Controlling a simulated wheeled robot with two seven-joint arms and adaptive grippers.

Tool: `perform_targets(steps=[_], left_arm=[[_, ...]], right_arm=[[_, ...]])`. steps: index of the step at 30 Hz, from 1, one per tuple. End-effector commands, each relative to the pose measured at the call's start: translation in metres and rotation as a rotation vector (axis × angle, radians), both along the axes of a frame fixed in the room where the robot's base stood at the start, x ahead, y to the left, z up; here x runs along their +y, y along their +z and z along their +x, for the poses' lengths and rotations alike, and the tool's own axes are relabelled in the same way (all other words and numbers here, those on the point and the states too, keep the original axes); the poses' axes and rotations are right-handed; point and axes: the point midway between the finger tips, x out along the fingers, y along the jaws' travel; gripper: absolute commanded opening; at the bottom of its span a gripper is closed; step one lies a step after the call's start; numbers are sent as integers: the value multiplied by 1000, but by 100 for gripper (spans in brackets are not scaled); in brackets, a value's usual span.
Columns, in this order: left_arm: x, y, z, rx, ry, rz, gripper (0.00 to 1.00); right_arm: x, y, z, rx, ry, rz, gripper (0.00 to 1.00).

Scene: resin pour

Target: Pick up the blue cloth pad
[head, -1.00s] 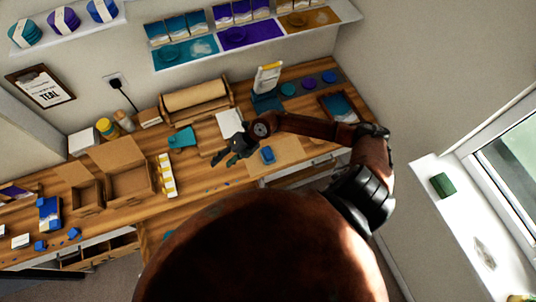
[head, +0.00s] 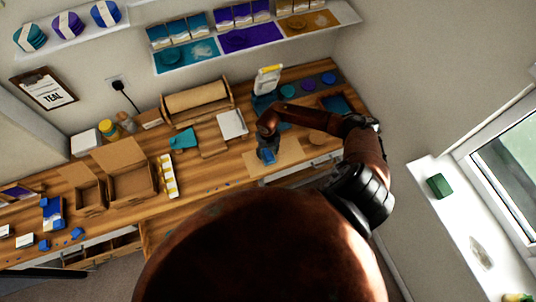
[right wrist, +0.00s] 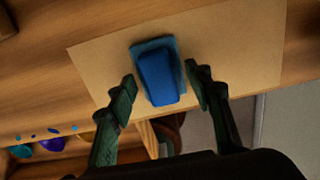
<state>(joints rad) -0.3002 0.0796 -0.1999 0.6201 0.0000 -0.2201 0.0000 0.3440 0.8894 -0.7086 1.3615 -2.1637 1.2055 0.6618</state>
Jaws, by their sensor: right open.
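The blue cloth pad (right wrist: 160,80) lies on a tan sheet on the wooden bench, with a teal piece showing around its far end. In the head view the blue pad (head: 268,156) is partly hidden by my right gripper (head: 266,148). In the right wrist view my right gripper (right wrist: 161,80) is open, one finger on each side of the pad. The fingers look apart from the pad; how high they are above it I cannot tell. My left gripper is not in view.
The tan sheet (head: 290,152) is otherwise clear. A white notepad (head: 232,124), a teal cloth (head: 183,139) and a cardboard box (head: 128,178) stand to the left. A stand with a yellow top (head: 268,80) is behind. Round coloured discs lie at the back right.

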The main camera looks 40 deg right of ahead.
Motion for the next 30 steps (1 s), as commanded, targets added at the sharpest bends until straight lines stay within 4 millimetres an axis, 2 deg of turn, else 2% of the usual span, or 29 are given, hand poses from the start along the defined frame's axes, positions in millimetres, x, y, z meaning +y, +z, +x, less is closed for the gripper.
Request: perform_targets(steps=[3,9,30], left_arm=[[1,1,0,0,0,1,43],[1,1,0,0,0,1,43],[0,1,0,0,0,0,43]], right_arm=[[0,-7,0,0,1,0,46],[0,-7,0,0,2,1,46],[0,-7,-1,1,1,1,0]])
